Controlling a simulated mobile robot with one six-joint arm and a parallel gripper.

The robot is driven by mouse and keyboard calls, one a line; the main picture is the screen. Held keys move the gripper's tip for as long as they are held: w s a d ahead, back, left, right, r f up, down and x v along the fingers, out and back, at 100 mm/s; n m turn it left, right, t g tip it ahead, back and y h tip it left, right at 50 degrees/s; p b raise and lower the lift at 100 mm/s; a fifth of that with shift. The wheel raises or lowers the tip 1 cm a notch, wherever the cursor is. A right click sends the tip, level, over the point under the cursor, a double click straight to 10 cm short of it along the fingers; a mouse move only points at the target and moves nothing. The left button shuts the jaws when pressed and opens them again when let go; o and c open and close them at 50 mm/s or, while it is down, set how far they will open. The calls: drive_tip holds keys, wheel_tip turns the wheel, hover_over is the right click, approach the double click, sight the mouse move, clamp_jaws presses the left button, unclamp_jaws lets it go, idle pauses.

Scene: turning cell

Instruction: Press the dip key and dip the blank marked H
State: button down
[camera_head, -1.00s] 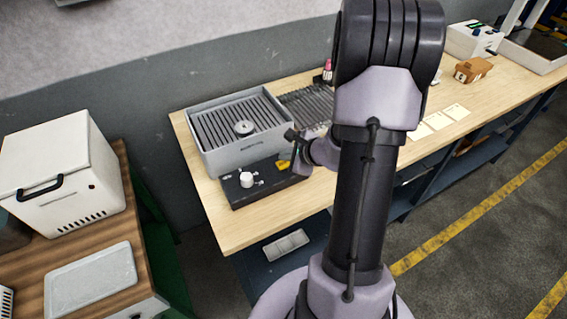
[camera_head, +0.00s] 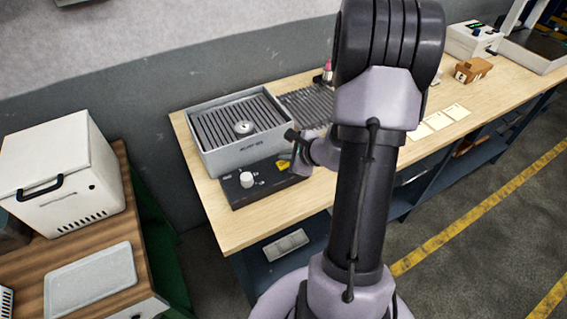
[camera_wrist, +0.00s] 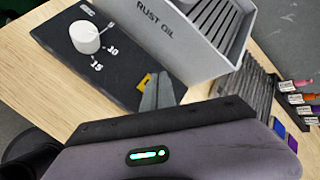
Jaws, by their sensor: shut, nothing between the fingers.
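The grey rust oil tank (camera_head: 240,150) stands on the wooden bench; it also shows in the wrist view (camera_wrist: 200,45). Several items with coloured ends and white tags (camera_wrist: 300,98) lie at the right of the wrist view. Their letters are too small to read, so I cannot pick out H.
A ribbed dark rack (camera_head: 305,102) is beside the tank. Pale cards (camera_head: 438,121) and a brown box (camera_head: 472,70) lie farther right on the bench. A white box (camera_head: 65,175) and a grey tray (camera_head: 92,279) sit on the separate left table. Bare bench lies in front of the panel.

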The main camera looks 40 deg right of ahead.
sight(286, 165)
idle(0.3)
drive_tip(key=shift+f+b, duration=0.5)
drive_tip(key=shift+b, duration=0.25)
drive_tip(key=shift+f+b, duration=0.35)
drive_tip(key=shift+b, duration=0.25)
idle(0.4)
drive_tip(key=shift+r+p, duration=0.55)
drive_tip(key=shift+r, duration=0.3)
drive_tip(key=shift+r+p, duration=1.8)
drive_tip(key=shift+r, duration=0.8)
drive_tip(key=shift+f, duration=0.1)
